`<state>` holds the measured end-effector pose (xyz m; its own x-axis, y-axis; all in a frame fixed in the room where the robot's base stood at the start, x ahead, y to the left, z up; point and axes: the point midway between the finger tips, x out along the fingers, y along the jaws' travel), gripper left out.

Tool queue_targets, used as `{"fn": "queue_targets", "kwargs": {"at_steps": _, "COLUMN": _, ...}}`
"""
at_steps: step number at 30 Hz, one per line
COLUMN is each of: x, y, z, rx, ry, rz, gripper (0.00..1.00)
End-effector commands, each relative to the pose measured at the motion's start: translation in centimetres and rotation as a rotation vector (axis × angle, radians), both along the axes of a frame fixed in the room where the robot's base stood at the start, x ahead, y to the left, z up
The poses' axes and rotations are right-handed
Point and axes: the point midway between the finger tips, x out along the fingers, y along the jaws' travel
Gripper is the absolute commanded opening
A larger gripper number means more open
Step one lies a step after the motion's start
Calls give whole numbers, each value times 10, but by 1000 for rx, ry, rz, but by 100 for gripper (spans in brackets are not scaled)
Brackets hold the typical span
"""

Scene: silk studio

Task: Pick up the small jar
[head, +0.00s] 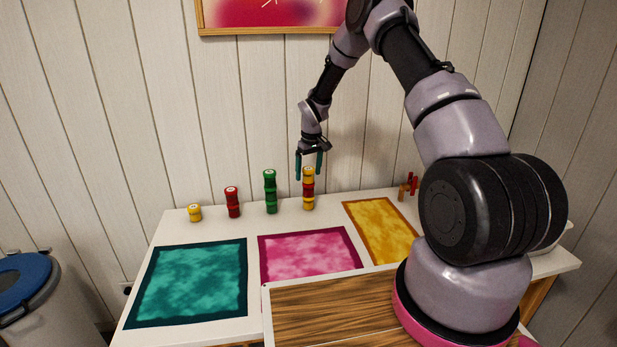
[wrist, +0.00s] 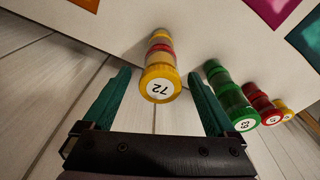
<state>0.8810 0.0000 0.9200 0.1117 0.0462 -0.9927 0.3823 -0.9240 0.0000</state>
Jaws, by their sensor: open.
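Small round jars with numbered lids stand in stacks along the back of the white table (head: 200,232). The frames do not show which one the task means. A yellow and red stack (head: 308,190) is directly under my gripper (head: 308,175). In the wrist view its yellow top jar (wrist: 160,84), with lid number 72, lies between the two teal fingers of my gripper (wrist: 158,74). The fingers are open, with a gap on each side, and hold nothing. A tall green stack (head: 270,192), a shorter red stack (head: 232,202) and a low yellow jar (head: 194,213) stand to its left.
The green stack also shows close beside the right finger in the wrist view (wrist: 232,98). Teal (head: 190,285), pink (head: 310,253) and yellow (head: 380,230) framed cloths lie in front. Small red items (head: 412,184) stand at the right. The plank wall (head: 250,100) is close behind.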

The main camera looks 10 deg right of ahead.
Motion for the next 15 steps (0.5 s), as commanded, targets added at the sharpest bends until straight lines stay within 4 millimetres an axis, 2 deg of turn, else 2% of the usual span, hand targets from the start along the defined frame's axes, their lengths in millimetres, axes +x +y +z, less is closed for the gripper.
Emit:
{"fn": "queue_targets", "kwargs": {"at_steps": 4, "x": 0, "y": 0, "z": 0, "rx": 0, "ry": 0, "rz": 0, "gripper": 92}}
{"fn": "queue_targets", "kwargs": {"at_steps": 5, "x": 0, "y": 0, "z": 0, "rx": 0, "ry": 0, "rz": 0, "gripper": 84}}
{"fn": "queue_targets", "kwargs": {"at_steps": 9, "x": 0, "y": 0, "z": 0, "rx": 0, "ry": 0, "rz": 0, "gripper": 30}}
{"fn": "queue_targets", "kwargs": {"at_steps": 11, "x": 0, "y": 0, "z": 0, "rx": 0, "ry": 0, "rz": 0, "gripper": 8}}
{"fn": "queue_targets", "kwargs": {"at_steps": 12, "x": 0, "y": 0, "z": 1, "rx": 0, "ry": 0, "rz": 0, "gripper": 0}}
{"fn": "queue_targets", "kwargs": {"at_steps": 15, "x": 0, "y": 0, "z": 1, "rx": 0, "ry": 0, "rz": 0, "gripper": 0}}
